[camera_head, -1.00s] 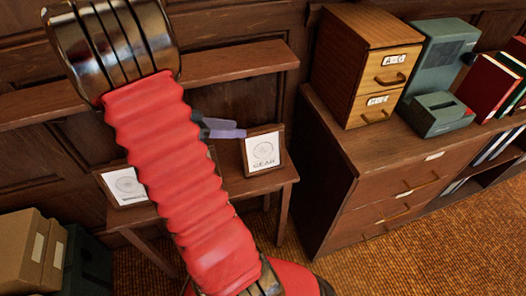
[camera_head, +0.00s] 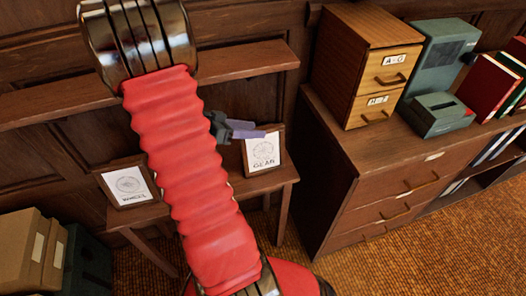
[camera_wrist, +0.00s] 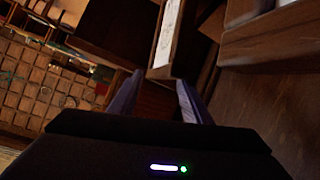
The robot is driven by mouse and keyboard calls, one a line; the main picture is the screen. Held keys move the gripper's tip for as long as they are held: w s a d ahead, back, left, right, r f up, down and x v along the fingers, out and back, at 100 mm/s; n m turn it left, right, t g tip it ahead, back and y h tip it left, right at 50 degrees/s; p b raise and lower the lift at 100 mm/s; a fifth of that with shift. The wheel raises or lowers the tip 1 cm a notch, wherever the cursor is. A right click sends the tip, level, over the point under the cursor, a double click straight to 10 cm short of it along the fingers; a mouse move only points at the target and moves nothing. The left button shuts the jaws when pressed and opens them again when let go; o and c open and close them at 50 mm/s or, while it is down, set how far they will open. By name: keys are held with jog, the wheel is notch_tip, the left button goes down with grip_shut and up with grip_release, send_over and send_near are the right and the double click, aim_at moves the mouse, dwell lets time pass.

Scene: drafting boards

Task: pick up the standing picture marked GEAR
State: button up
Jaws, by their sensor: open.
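The standing picture marked GEAR (camera_head: 263,153) is a white sheet in a dark wooden frame, leaning upright on a small table on the right side. My gripper (camera_head: 257,130) is open and empty, its two purple fingers at the frame's upper left edge in the head view. In the wrist view the framed picture (camera_wrist: 168,38) is seen nearly edge-on, just beyond and roughly between the fingertips (camera_wrist: 160,78). I cannot tell whether a finger touches the frame. A second standing picture, marked WHEEL (camera_head: 130,186), is on the table's left side.
The small wooden table (camera_head: 262,184) stands against a panelled wall with a ledge (camera_head: 240,62) above. A drawer cabinet (camera_head: 385,190) is close on the right, carrying a wooden file box (camera_head: 365,70) and green devices. Boxes (camera_head: 25,250) stand at lower left.

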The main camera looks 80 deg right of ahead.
jog(key=shift+x, duration=1.1)
jog(key=shift+c, duration=0.5)
grip_shut()
dwell(0.4)
